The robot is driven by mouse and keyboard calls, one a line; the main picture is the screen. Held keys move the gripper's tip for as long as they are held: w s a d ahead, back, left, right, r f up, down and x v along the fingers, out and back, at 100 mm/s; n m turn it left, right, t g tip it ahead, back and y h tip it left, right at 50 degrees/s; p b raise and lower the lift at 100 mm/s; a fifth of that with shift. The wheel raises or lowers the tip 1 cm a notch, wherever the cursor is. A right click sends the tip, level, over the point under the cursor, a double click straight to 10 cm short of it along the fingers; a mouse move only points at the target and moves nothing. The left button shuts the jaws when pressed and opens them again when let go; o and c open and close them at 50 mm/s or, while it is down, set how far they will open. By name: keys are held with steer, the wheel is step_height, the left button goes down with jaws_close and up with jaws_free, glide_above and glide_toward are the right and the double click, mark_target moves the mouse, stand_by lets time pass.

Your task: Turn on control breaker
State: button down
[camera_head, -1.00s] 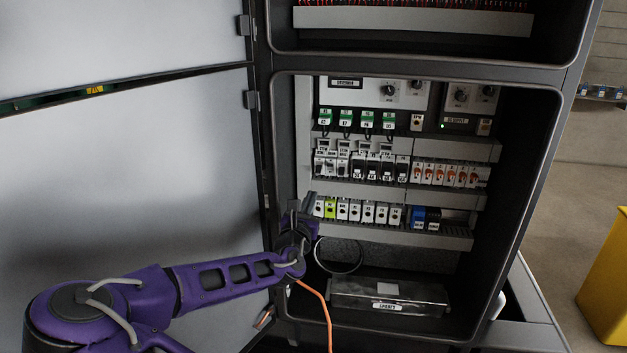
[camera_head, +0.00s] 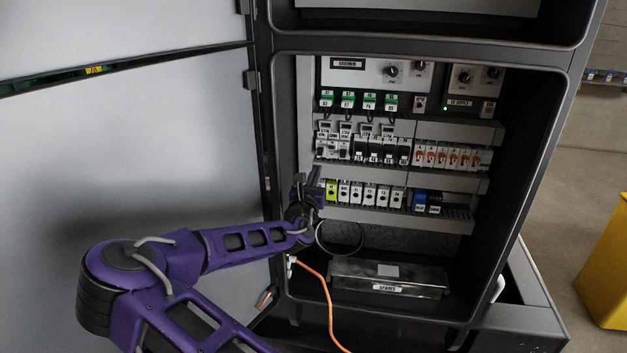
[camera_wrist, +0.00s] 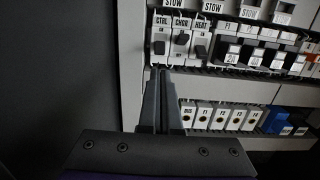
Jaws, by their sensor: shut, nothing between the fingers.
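The control breaker (camera_wrist: 158,42), labelled CTRL, is the leftmost of a row of white breakers in the wrist view. Its dark toggle sits low, with the word ON readable above it. The CHGR breaker (camera_wrist: 181,42) beside it has its toggle up, with OFF readable below. The HEAT breaker (camera_wrist: 202,46) has its toggle low. My gripper (camera_wrist: 161,70) is shut and empty, its fingertips just below the control breaker in the picture; I cannot tell whether they touch it. In the head view my gripper (camera_head: 312,178) is at the left side of the open cabinet.
A row of terminals (camera_wrist: 218,116) lies below the breakers, at right of the fingers. Black breakers (camera_wrist: 258,55) continue rightward. The open cabinet door (camera_head: 130,180) stands at left. A SPARES box (camera_head: 388,279) sits on the cabinet floor, and an orange cable (camera_head: 328,300) hangs at the front.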

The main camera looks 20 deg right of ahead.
steer(key=shift+x, duration=2.3)
steer(key=shift+r, duration=0.1)
steer(key=shift+s+a+r+g+p, duration=0.1)
steer(key=shift+g+p, duration=0.2)
steer(key=shift+p, duration=0.35)
